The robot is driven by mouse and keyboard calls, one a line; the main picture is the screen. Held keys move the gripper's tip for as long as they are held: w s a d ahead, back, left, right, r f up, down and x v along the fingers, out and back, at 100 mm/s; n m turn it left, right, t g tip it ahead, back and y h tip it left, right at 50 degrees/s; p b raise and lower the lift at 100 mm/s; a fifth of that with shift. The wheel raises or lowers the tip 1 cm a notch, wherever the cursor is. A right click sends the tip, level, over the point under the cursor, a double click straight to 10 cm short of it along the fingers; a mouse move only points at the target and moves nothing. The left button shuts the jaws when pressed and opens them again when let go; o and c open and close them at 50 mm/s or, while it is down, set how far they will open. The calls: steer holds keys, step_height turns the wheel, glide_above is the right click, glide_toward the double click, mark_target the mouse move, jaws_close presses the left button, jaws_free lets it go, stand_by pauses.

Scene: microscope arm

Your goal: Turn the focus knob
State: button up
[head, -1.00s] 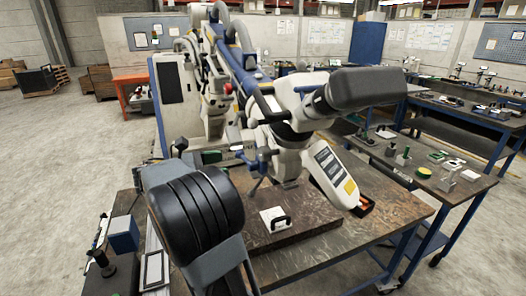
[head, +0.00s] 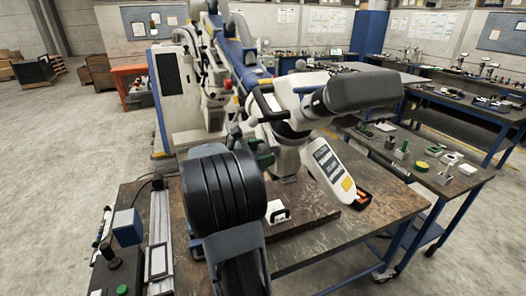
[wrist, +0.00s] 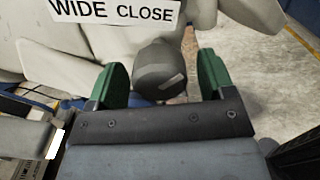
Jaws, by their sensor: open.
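In the wrist view a dark grey round knob (wrist: 160,72) with a light mark on its side sticks out from the pale microscope body (wrist: 75,60). My gripper (wrist: 160,82) is open, with one green finger to the left of the knob and one to the right. A gap shows on both sides of the knob. In the head view the white microscope arm (head: 298,92) stands over the bench, with a dark grey covered head at its right end. My gripper (head: 262,160) is mostly hidden behind my own arm there, and the knob cannot be made out.
A label reading "WIDE CLOSE" (wrist: 115,12) is above the knob. The sloping white control panel (head: 333,172) hangs close to the right of my arm.

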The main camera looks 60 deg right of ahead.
steer(key=shift+c, duration=0.2)
steer(key=c, duration=0.9)
steer(key=shift+f+m+b, duration=0.2)
steer(key=shift+m+b, duration=0.2)
steer(key=shift+b, duration=0.2)
steer(key=shift+m+b, duration=0.3)
steer(key=shift+b, duration=0.05)
steer(key=shift+r, duration=0.15)
steer(key=o, duration=0.9)
steer(key=shift+o, duration=0.2)
steer(key=b+v, duration=0.2)
steer(key=v, duration=1.1)
steer(key=shift+w+a, duration=0.25)
